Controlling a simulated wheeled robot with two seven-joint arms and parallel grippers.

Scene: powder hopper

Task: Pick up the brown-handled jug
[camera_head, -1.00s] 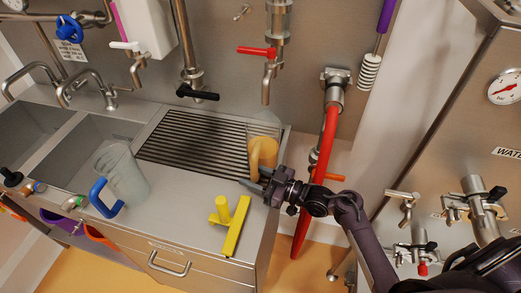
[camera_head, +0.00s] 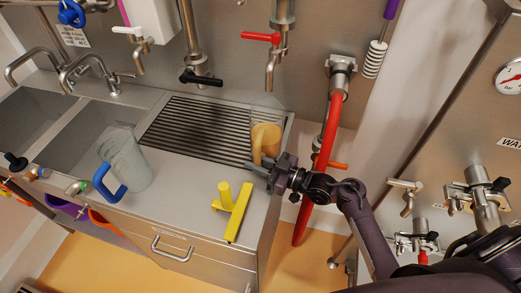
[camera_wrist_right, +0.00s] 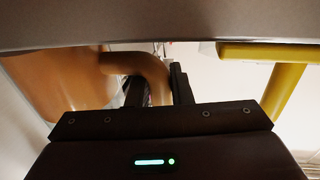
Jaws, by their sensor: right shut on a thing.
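The brown-handled jug (camera_head: 265,116) has a clear body and an orange-brown handle (camera_head: 264,138). It is at the right end of the drain grate, close to the counter's right edge, and looks upright. My right gripper (camera_head: 262,169) reaches it from the front right and is shut on the handle. In the right wrist view the curved handle (camera_wrist_right: 148,66) passes between the two dark fingers, with the large orange-brown jug part (camera_wrist_right: 55,78) to the left. I cannot tell whether the jug's base touches the grate. My left gripper is not in view.
A blue-handled jug (camera_head: 128,165) stands left on the counter. A yellow scraper (camera_head: 238,213) lies in front of my right gripper. A tap with a red lever (camera_head: 262,37) hangs above the brown-handled jug. A red hose (camera_head: 328,135) hangs just right of the counter.

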